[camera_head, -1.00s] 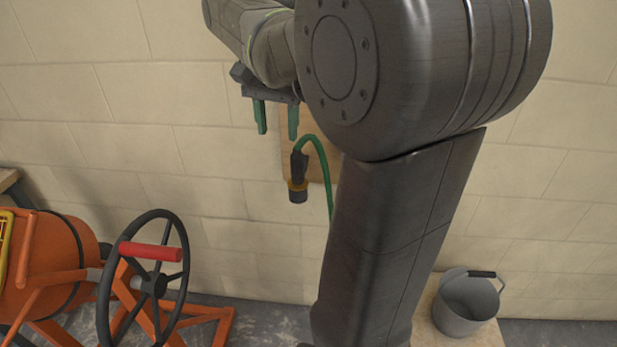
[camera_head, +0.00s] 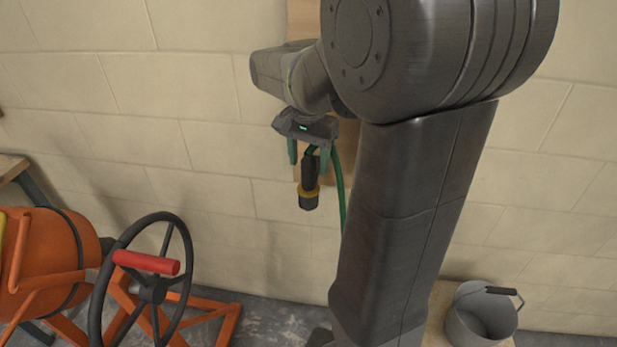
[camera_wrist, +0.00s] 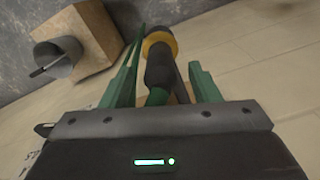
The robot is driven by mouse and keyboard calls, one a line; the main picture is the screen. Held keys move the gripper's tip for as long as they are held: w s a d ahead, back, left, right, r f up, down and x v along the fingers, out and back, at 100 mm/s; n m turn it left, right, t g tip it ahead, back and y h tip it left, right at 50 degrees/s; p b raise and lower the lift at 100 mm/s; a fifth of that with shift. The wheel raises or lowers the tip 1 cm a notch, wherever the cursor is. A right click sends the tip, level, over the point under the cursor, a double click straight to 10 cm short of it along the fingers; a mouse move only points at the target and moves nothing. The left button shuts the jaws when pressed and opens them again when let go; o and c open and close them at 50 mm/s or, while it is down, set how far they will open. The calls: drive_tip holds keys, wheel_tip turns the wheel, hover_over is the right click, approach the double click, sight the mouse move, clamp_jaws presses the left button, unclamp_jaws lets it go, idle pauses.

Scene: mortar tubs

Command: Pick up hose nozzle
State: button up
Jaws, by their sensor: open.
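The hose nozzle (camera_head: 309,182) is black with a yellow-orange ring and hangs head down near the wall on a green hose (camera_head: 340,195). My gripper (camera_head: 308,161) is open above it, with its two green fingers pointing down and the nozzle's upper part between them in the head view. In the wrist view the nozzle (camera_wrist: 160,62) lies between the two fingers of my gripper (camera_wrist: 164,85), its ringed end pointing away. I cannot tell whether a finger touches it. The palm hides the hose's near end in the wrist view.
An orange mixer (camera_head: 45,258) with a black handwheel (camera_head: 152,289) stands at the left. A grey bucket (camera_head: 481,316) stands on a wooden block at the lower right and also shows in the wrist view (camera_wrist: 57,57). The pale block wall (camera_head: 215,90) is close behind the nozzle.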

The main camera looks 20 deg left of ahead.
drive_tip(key=shift+f, duration=0.95)
drive_tip(key=shift+c, duration=0.5)
drive_tip(key=c, duration=1.1)
drive_tip(key=shift+r, duration=0.15)
